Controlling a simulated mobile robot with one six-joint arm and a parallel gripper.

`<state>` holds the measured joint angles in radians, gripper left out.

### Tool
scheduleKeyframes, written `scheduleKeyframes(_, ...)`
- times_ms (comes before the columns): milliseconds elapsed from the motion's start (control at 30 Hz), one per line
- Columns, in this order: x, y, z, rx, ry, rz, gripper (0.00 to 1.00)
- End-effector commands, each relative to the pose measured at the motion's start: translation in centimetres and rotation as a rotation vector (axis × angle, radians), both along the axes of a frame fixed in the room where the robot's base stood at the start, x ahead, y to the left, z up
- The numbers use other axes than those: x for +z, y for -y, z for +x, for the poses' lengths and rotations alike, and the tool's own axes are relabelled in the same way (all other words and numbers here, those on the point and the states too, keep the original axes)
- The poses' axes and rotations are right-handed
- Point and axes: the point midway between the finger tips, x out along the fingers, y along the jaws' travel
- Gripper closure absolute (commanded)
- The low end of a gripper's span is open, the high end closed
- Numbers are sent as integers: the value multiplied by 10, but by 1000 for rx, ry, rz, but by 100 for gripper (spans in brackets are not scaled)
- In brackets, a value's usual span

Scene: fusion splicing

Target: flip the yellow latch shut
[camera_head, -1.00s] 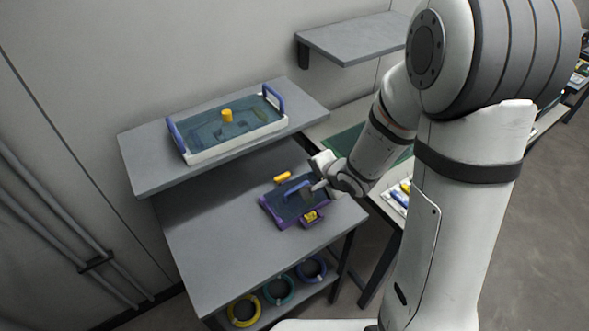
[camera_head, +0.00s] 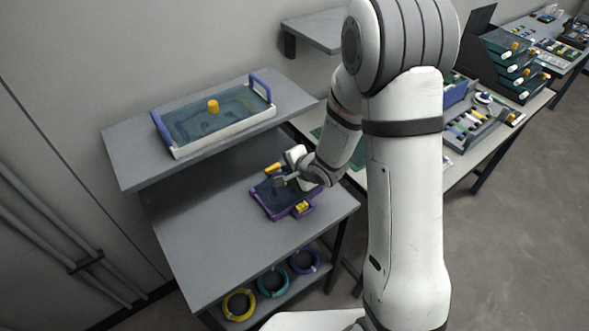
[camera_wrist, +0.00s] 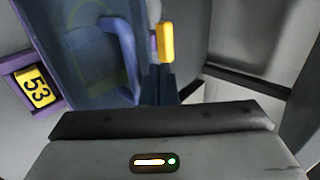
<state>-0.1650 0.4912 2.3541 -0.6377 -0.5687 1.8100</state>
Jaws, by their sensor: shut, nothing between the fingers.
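A purple case (camera_head: 278,211) with a dark see-through lid lies on the grey table. Its yellow latch (camera_head: 272,168) sits at the case's far edge. In the wrist view the latch (camera_wrist: 166,43) is a yellow bar beside a blue handle (camera_wrist: 125,45) on the lid. My gripper (camera_head: 281,180) is over the far part of the case, close to the latch. Its dark fingers (camera_wrist: 158,80) are together and empty, just below the latch in the wrist view. I cannot tell whether they touch it.
A yellow tag marked 53 (camera_wrist: 38,88) is in a purple holder on the case. A white tray (camera_head: 225,136) with blue handles and a yellow knob stands on the raised shelf behind. Coloured rings (camera_head: 240,305) lie on the lower shelf. The table left of the case is clear.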

Motion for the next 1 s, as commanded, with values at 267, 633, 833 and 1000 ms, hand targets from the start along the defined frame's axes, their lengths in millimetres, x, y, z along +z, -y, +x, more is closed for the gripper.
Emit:
scheduleKeyframes(267,-19,-12,17,0,-1,-1,100)
scheduleKeyframes(633,-21,-12,18,-2,0,-1,100)
scheduleKeyframes(833,-20,-11,19,-2,0,-1,100)
scheduleKeyframes(1000,-20,-10,20,-2,0,-1,100)
